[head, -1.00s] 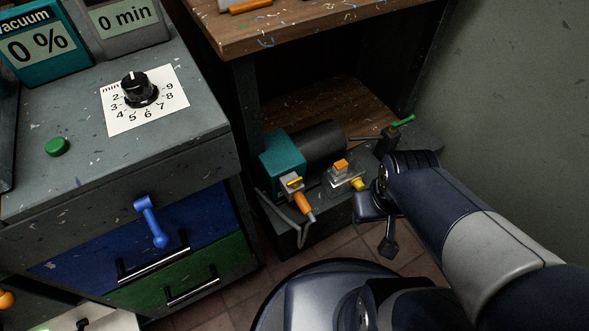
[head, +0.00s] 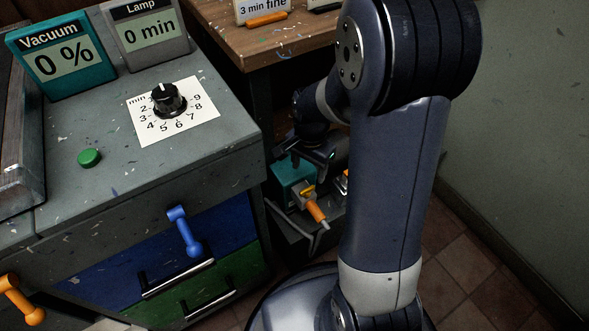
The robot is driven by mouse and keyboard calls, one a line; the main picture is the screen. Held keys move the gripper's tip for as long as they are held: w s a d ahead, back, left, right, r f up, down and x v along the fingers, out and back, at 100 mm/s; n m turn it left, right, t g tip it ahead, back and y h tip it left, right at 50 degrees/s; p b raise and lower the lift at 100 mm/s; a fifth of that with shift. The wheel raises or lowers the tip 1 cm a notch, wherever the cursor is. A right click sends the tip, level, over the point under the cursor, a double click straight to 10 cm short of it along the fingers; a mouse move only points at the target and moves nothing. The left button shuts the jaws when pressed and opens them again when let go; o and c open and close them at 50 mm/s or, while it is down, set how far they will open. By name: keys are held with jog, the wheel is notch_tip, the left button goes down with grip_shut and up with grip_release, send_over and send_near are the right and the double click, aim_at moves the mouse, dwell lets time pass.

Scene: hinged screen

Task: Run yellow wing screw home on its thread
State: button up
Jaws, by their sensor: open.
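A small yellow piece (head: 308,189) shows on the grey fitting beside the teal pump end (head: 291,178), just above an orange handle (head: 316,211). It may be the yellow wing screw, but it is too small to tell its wings or its thread. My gripper (head: 315,160) is open, pointing down above and in front of the pump, slightly above the yellow piece and apart from it in the picture. My arm hides much of the low bench to the right, including where a second yellow piece was seen earlier.
A grey cabinet (head: 112,215) with blue and green drawers stands left, its blue lever (head: 184,230) sticking out. A wooden bench top (head: 262,48) overhangs the pump behind. The tiled floor at right (head: 480,262) is clear.

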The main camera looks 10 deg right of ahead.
aim_at(307, 189)
notch_tip(307, 189, down, 9)
jog(key=b, duration=0.8)
jog(key=c, duration=0.4)
grip_shut()
